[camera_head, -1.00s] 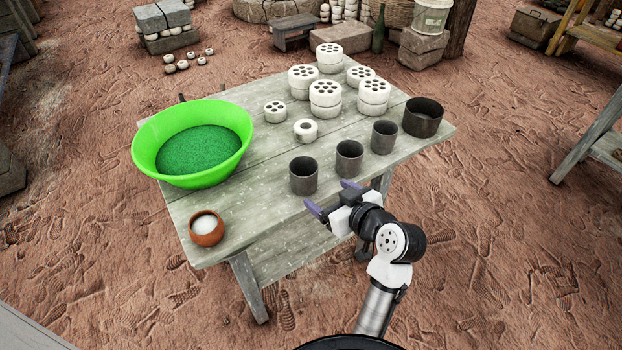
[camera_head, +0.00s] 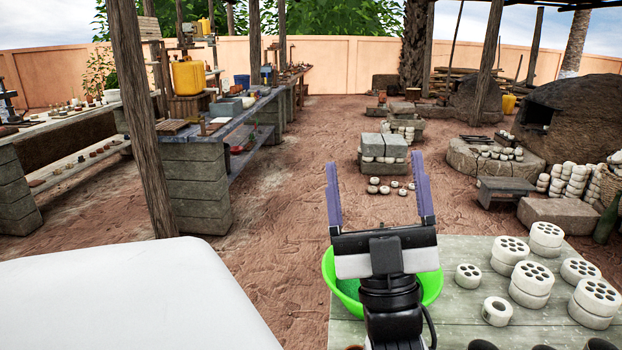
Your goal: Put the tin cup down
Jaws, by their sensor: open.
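My gripper (camera_head: 377,165) is open and empty, its two purple fingers spread apart and pointing up and away in the middle of the view. It is held up in front of the green basin (camera_head: 434,288) and hides much of it. Which cup the task means, I cannot tell.
The table (camera_head: 458,250) also bears white perforated discs (camera_head: 532,278), some stacked, and a small white ring (camera_head: 497,311). A wooden post (camera_head: 143,120) and a long block-legged bench (camera_head: 240,120) stand on the left. The earth floor (camera_head: 290,190) between is open.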

